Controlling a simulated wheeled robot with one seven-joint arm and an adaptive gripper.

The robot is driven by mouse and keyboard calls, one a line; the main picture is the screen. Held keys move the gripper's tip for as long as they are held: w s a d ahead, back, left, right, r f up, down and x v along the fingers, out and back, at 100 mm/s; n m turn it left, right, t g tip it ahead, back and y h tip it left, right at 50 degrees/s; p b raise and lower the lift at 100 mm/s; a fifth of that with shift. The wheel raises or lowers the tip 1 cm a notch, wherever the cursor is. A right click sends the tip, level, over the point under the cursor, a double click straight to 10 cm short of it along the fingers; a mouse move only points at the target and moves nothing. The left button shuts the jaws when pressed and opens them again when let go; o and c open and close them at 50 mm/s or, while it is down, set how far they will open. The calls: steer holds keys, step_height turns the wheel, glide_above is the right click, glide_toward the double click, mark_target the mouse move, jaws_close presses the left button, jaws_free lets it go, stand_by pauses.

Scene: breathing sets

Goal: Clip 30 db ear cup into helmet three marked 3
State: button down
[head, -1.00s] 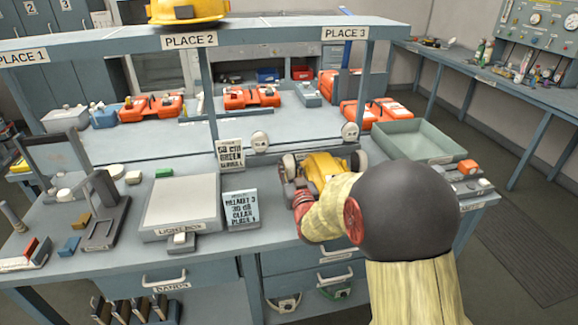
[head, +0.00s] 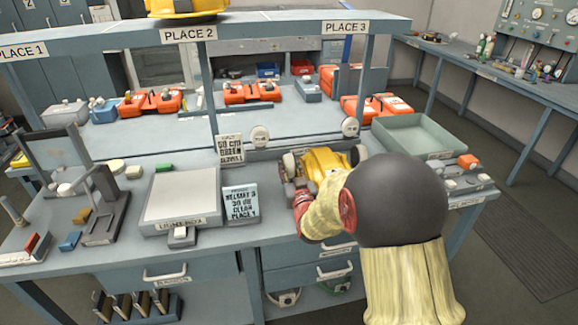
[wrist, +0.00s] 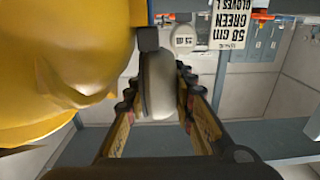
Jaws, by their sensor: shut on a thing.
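The yellow helmet (head: 325,163) sits on the bench right of the cards, partly hidden by my arm. Its yellow shell (wrist: 60,70) fills the left of the wrist view; no number 3 is readable on it. My gripper (wrist: 158,84) is shut on a pale grey ear cup (wrist: 160,88) with a dark edge, held upright between the fingers. A dark block at the cup's top is close beside the helmet's edge; I cannot tell whether it is clipped in. In the head view the fingers and held cup are hard to make out behind my arm.
Round pale discs (head: 259,136) are on the ledge behind. A light box (head: 180,198) lies to the left, a green-grey tray (head: 418,137) to the right.

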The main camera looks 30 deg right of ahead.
steer(key=shift+f, duration=0.1)
steer(key=c, duration=1.4)
jaws_free()
steer(key=v, duration=1.2)
steer(key=shift+a, duration=0.1)
